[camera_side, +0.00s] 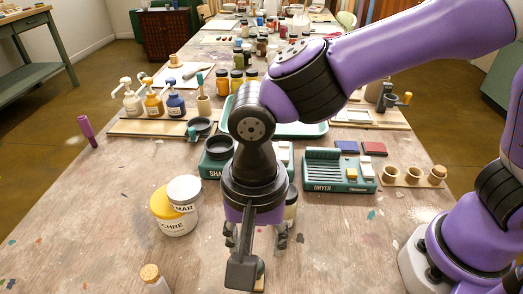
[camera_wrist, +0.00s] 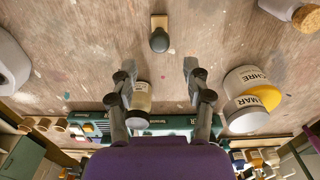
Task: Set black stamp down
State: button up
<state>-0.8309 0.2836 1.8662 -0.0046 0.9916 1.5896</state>
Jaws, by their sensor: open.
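The black stamp, with a rounded dark knob on a light wooden block, stands on the table in the wrist view (camera_wrist: 159,40). In the side view only a bit of its wooden block (camera_side: 260,284) shows, mostly hidden behind my wrist part. My gripper (camera_wrist: 158,72) is open, with its fingers wide apart and nothing held. The stamp lies beyond the fingertips and apart from them. In the side view my gripper (camera_side: 257,240) points down over the front middle of the table.
A small jar (camera_wrist: 141,97) stands near the left finger in the wrist view. The OCHRE (camera_side: 172,215) and MAR (camera_side: 186,191) tubs and a corked bottle (camera_side: 152,277) stand to the left. The DRYER rack (camera_side: 338,183) is behind right. Bare table lies around the stamp.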

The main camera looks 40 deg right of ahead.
notch_tip(320, 180, up, 4)
jog(key=shift+r, duration=0.1)
jog(key=d+r+n+t, duration=0.2)
jog(key=d+n, duration=0.2)
jog(key=d, duration=0.7)
jog(key=d+r+n+t, duration=0.2)
jog(key=d+n+t, duration=0.1)
jog(key=d, duration=0.9)
jog(key=shift+s+r+n+t, duration=0.3)
jog(key=shift+r+n, duration=0.1)
jog(key=shift+n, duration=0.4)
